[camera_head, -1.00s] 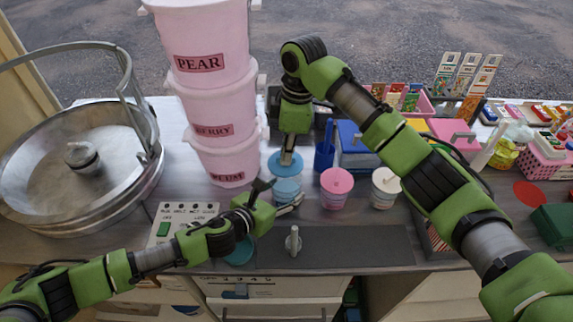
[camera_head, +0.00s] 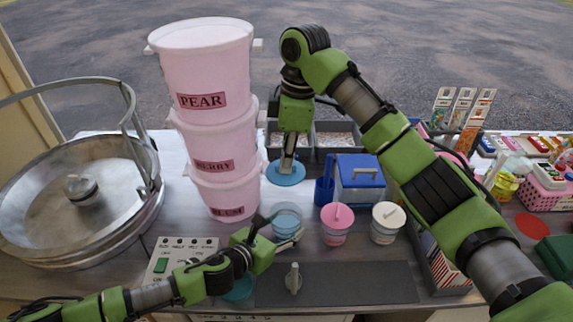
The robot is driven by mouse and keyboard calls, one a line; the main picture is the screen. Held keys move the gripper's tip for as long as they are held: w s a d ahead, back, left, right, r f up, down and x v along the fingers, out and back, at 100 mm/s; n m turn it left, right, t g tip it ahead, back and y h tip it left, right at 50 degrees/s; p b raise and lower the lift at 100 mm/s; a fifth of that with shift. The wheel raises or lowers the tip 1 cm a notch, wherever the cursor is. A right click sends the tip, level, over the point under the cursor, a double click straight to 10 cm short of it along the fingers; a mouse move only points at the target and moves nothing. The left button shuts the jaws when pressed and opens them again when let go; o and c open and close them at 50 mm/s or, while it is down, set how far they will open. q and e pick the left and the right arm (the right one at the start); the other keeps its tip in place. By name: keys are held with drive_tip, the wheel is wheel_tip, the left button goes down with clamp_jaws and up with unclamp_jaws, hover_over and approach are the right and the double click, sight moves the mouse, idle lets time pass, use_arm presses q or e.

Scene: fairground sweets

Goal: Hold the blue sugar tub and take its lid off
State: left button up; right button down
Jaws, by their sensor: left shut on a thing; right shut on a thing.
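The blue sugar tub (camera_head: 287,221) stands on the counter near the middle, its top uncovered. My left gripper (camera_head: 277,228) is shut around the tub's side, low over the counter. The blue lid (camera_head: 286,174) is apart from the tub, above and behind it in the picture. My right gripper (camera_head: 287,160) points down and is shut on the lid's top; its fingers hide the lid's handle. The tub's lower front is partly hidden by my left gripper.
A pink tub (camera_head: 336,231) and a white tub (camera_head: 386,231) stand close to the right. Stacked pink buckets (camera_head: 222,150) rise at the left, beside a large metal pan (camera_head: 60,220). A blue-lidded box (camera_head: 360,175) stands behind. A dark mat (camera_head: 345,284) lies in front.

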drive_tip(key=shift+f, duration=0.1)
idle(0.3)
use_arm(q)
drive_tip(key=shift+f, duration=0.35)
use_arm(e)
drive_tip(key=shift+f, duration=0.15)
use_arm(q)
drive_tip(key=o, duration=0.9)
drive_tip(key=shift+f, duration=0.1)
